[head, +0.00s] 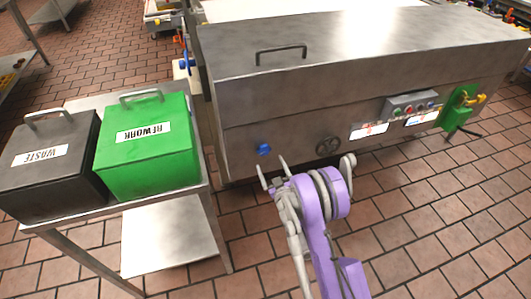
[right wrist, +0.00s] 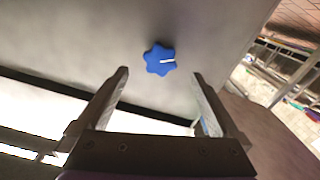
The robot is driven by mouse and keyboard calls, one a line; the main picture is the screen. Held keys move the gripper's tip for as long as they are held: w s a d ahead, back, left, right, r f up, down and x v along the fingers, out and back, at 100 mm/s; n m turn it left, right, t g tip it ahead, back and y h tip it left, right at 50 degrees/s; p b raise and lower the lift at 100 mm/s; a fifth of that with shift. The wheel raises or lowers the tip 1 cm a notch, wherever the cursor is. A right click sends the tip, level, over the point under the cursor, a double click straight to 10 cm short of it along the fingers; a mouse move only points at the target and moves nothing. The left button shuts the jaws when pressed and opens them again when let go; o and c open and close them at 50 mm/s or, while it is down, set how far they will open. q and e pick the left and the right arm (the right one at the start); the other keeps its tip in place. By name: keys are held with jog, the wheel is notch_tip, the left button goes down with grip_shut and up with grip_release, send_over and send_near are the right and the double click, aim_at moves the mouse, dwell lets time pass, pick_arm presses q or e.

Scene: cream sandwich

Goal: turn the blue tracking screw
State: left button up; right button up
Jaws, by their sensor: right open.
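The blue tracking screw (head: 263,149) is a small star-shaped knob on the lower left of the machine's steel front in the head view. In the right wrist view the blue knob (right wrist: 160,59) has a white line pointing right and stands just beyond and between the fingertips. My right gripper (head: 271,171) is open and empty, just in front of and below the knob in the head view. Its two fingers (right wrist: 158,76) are wide apart in the right wrist view and do not visibly touch the knob. My left gripper is not in view.
The steel machine (head: 290,118) has a dark handwheel (head: 328,145) right of the knob and a button panel (head: 411,104) farther right. A grey WASTE bin (head: 60,185) and a green REWORK bin (head: 150,170) stand on a cart at left. Tiled floor is clear in front.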

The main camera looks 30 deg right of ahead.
aim_at(265, 152)
jog(key=x, duration=0.7)
jog(key=c, duration=1.4)
